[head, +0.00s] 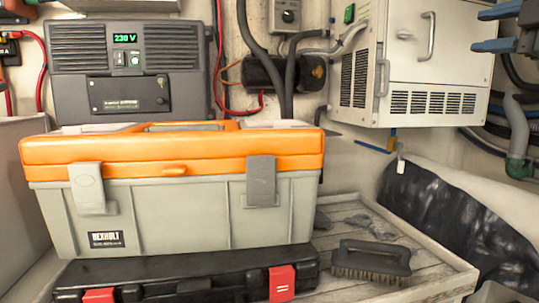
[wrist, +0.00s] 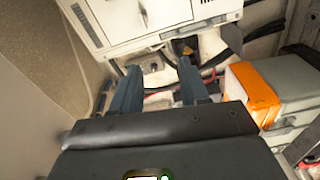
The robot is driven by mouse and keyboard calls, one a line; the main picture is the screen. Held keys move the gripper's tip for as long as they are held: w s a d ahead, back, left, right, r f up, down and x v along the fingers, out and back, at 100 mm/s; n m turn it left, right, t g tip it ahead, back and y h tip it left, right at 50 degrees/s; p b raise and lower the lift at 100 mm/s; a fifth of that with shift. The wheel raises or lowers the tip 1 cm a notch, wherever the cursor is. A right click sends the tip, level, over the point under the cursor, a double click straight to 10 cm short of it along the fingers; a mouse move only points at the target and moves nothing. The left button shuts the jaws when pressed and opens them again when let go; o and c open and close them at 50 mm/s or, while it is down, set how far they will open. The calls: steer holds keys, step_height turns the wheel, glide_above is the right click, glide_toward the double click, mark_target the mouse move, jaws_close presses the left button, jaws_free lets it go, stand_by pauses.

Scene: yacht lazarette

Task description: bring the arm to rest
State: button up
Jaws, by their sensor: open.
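My gripper (head: 478,30) shows at the top right edge of the head view, its two blue-grey fingers pointing left and apart, with nothing between them. It is in front of the right side of the white cabinet and the pipes there. In the wrist view my gripper (wrist: 159,66) is open and empty, with the white cabinet (wrist: 140,20) beyond its fingertips. Most of my arm is out of the head view.
An orange-lidded toolbox (head: 200,210) stands on a black case (head: 190,275). A brush (head: 371,260) lies on a slatted wooden tray (head: 440,280) to the right. The white cabinet (head: 450,60) and a grey 230 V unit (head: 75,85) are behind. A black bag (head: 450,215) lies at right.

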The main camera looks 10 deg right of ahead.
steer(key=w+a+f+m, duration=0.2)
steer(key=f+m, duration=0.2)
steer(key=f, duration=0.6)
steer(key=w+a+f+m, duration=0.1)
steer(key=a+f+m, duration=0.25)
steer(key=f, duration=0.75)
steer(key=s+a+f+m+h, duration=0.1)
steer(key=s+a+f+m, duration=0.25)
steer(key=f, duration=0.55)
steer(key=s+a+f+m+h, duration=0.2)
steer(key=s+a+f+m, duration=0.15)
steer(key=f, duration=0.55)
steer(key=s+a+f+m+g, duration=0.2)
steer(key=s+a+f, duration=0.3)
steer(key=s+f, duration=0.4)
steer(key=s+a+f+y, duration=0.1)
steer(key=s+a, duration=0.2)
steer(key=s, duration=1)
steer(key=s+a+f+g+y, duration=0.1)
steer(key=s+a, duration=0.2)
steer(key=s, duration=1.1)
steer(key=shift+s+f+g, duration=0.25)
steer(key=shift+f+g, duration=0.05)
steer(key=shift+f, duration=0.1)
steer(key=shift+a+m, duration=0.1)
steer(key=shift+m, duration=0.15)
